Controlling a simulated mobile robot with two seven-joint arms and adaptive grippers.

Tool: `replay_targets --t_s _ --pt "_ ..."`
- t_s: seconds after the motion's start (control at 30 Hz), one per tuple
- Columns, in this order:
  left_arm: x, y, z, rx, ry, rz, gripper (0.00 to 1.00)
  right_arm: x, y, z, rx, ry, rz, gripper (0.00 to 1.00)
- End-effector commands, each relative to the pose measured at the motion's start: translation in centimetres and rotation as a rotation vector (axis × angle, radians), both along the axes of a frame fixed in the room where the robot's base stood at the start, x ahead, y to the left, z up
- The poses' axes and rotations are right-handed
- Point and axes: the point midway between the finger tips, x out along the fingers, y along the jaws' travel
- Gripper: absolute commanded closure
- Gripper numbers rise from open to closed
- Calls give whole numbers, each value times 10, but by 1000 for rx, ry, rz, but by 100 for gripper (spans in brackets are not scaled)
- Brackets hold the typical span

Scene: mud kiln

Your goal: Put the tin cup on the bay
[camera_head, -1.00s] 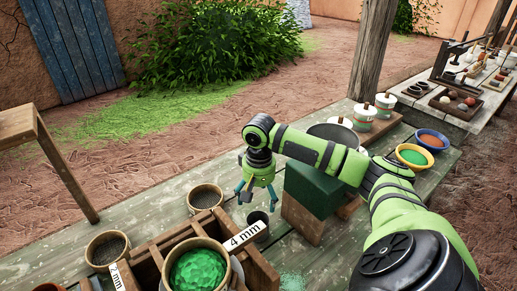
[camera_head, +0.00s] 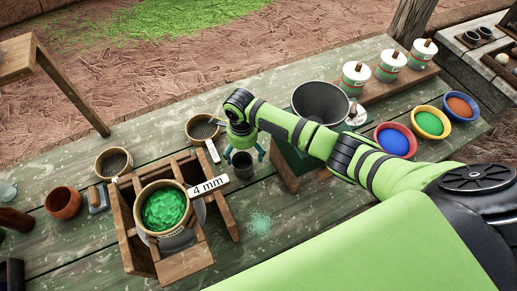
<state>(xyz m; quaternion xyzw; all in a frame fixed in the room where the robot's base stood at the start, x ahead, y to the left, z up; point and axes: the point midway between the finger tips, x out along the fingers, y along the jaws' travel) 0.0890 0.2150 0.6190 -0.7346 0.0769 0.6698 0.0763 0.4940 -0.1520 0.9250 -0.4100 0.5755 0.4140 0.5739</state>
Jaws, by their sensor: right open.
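A small dark grey tin cup (camera_head: 243,165) stands upright on the green-washed table, just right of the wooden frame. My right gripper (camera_head: 244,156) points down above it, open, with its teal fingers spread to either side of the cup's rim. I cannot tell whether they touch it. A wooden frame (camera_head: 183,266) holds a round sieve with green grains (camera_head: 164,211) and a "4 mm" label (camera_head: 209,187). Which part is the bay is not clear from the picture. My left gripper is not in view.
Two sieves with dark mesh (camera_head: 114,162) (camera_head: 203,129) lie behind the frame. A large grey bowl (camera_head: 320,101) sits on a green stand to the right. Blue (camera_head: 395,141), green (camera_head: 432,122) and orange (camera_head: 461,106) pigment bowls stand farther right. Spilled green powder (camera_head: 260,223) marks the table.

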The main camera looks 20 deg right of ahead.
Motion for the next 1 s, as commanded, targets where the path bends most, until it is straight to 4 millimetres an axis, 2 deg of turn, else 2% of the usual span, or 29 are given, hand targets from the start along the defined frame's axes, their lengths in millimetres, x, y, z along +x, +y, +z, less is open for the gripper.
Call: replay_targets --t_s 0.1,0.37,0.43,0.53,0.7,1.0 --pt "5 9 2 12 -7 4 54 -1 5 -8 -3 1 -22 8" --pt "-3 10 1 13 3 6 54 2 7 -34 -3 0 -20 8" --pt "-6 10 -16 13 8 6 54 3 9 -52 -3 -2 -19 8" --pt "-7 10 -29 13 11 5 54 4 9 -64 -3 -2 -19 8" --pt "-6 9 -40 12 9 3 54 4 9 -72 -2 -2 -19 8" --pt "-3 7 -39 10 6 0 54 3 9 -71 -2 -2 -19 8"
